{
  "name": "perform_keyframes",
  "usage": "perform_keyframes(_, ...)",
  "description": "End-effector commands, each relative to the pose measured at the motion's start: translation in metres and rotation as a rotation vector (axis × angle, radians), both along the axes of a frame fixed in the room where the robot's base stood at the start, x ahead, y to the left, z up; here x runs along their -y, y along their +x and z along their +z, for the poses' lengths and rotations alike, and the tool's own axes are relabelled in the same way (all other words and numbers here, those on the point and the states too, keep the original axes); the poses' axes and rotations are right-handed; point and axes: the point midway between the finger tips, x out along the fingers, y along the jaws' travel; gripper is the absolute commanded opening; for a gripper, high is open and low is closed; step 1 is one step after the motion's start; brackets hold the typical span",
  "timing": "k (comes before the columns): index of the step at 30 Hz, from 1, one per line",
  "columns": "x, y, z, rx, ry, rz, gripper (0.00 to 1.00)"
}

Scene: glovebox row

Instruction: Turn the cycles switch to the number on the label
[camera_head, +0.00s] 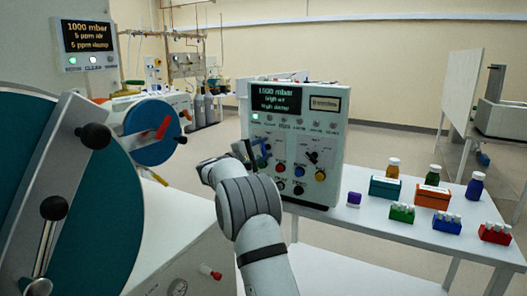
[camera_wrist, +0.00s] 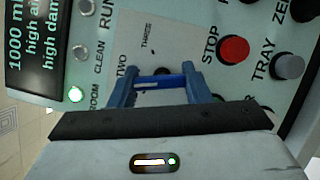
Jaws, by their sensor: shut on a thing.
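The control box (camera_head: 290,140) stands upright on the white table, with a screen, a small label plate (camera_head: 325,104), lamps and switches. My gripper (camera_head: 256,153) is at the left switch on its front. In the wrist view, the blue fingers of my gripper (camera_wrist: 160,80) are shut on the cycles switch (camera_wrist: 160,83), a knob with a blue bar showing between them. The label's writing is too small to read.
A second switch (camera_head: 312,157) sits to the right on the box, above coloured buttons. The red STOP button (camera_wrist: 233,49) and grey TRAY button (camera_wrist: 288,66) are close to my fingers. Boxes and bottles stand right on the table (camera_head: 370,226). A glovebox is at left.

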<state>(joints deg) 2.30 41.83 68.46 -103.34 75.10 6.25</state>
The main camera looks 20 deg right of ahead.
Motion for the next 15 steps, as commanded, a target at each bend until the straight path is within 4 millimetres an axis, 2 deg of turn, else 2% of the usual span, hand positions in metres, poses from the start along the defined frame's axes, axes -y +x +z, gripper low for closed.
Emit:
perform_keyframes(2, -0.0007, 0.0003, 0.0001, -0.001, 0.000, 0.001, 0.21)
perform_keyframes(3, -0.0007, 0.0003, 0.0001, -0.001, 0.000, 0.001, 0.44)
perform_keyframes(11, -0.0005, 0.0002, 0.0000, -0.001, -0.001, 0.001, 0.65)
perform_keyframes(15, -0.0005, 0.0002, -0.0001, -0.002, -0.001, 0.001, 0.65)
